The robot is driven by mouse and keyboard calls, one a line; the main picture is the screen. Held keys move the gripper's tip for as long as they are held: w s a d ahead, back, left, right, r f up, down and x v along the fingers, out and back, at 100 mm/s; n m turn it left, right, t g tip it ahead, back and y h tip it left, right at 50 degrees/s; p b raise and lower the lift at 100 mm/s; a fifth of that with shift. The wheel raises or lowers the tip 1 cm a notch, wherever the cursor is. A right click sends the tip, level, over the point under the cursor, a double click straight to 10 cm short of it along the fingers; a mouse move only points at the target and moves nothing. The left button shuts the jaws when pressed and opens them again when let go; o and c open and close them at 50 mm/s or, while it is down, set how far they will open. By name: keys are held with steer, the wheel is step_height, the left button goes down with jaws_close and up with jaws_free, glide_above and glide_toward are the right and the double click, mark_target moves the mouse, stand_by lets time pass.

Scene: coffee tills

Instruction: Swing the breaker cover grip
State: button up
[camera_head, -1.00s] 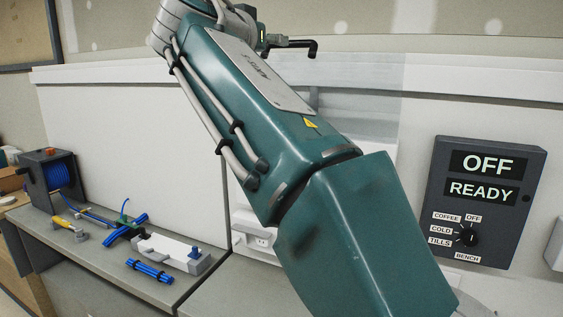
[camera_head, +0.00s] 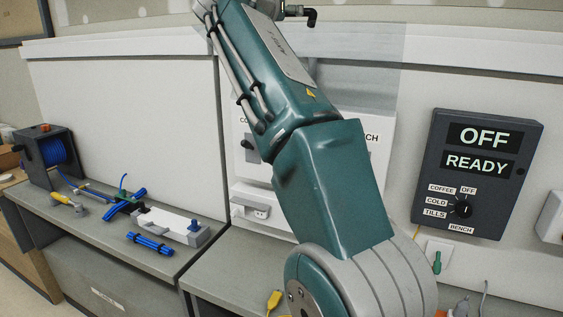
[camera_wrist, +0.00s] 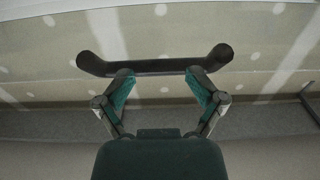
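A black bar with bent ends (camera_wrist: 155,66), apparently the cover grip, lies across the tips of my gripper (camera_wrist: 158,78) in the wrist view. The fingers stand apart, and the bar extends past both; I cannot tell whether they touch it. In the head view a black hooked end (camera_head: 311,16) shows at the top, beside the far end of my arm; the fingers are not clear there. A see-through sheet (camera_head: 370,68), probably the cover, stands above a white panel (camera_head: 378,160). My arm hides the panel's middle and parts of its labels.
A dark box (camera_head: 478,175) on the right wall reads OFF and READY above a rotary knob (camera_head: 463,209). The left bench (camera_head: 110,245) holds a blue cable reel (camera_head: 57,152), blue bundles (camera_head: 150,243) and a white-topped block (camera_head: 175,225). A yellow tag (camera_head: 273,300) is low in front.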

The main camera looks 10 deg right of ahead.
mark_target(286, 28)
steer(key=shift+o, duration=0.5)
steer(key=shift+w+d+f, duration=0.1)
steer(key=shift+w+d, duration=0.1)
steer(key=shift+d, duration=0.1)
steer(key=shift+s+a+f, duration=0.3)
steer(key=shift+s+f, duration=0.45)
steer(key=shift+s, duration=0.15)
steer(key=c, duration=0.8)
steer(key=shift+s+a+f, duration=0.55)
steer(key=shift+s+f, duration=0.05)
steer(key=shift+s, duration=0.05)
jaws_close()
steer(key=shift+s+a+f, duration=0.7)
steer(key=shift+s+a, duration=0.05)
steer(key=shift+a, duration=0.15)
steer(key=shift+d, duration=0.15)
